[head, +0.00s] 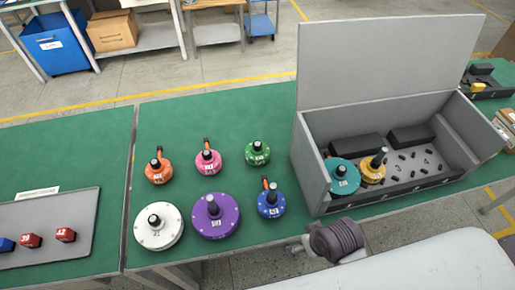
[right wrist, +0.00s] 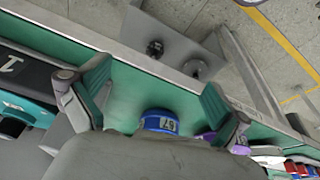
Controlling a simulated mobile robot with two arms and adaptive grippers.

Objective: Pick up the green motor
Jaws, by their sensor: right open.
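The green motor (head: 257,154) stands on the green table in the head view, at the right of the back row, with a black shaft pointing up. It cannot be made out in the right wrist view. My right gripper (right wrist: 155,84) is open, its two fingers spread wide with nothing held between them. The blue motor (right wrist: 160,122) shows beyond the palm, between the fingers. In the head view part of my right arm is in front of the table, below and right of the green motor. My left gripper is not in view.
Orange (head: 158,170), pink (head: 208,161), white (head: 158,226), purple (head: 215,216) and blue motors stand near the green one. A grey open box (head: 310,165) to the right holds teal (head: 342,177) and yellow (head: 372,168) motors. A grey tray (head: 60,215) lies left.

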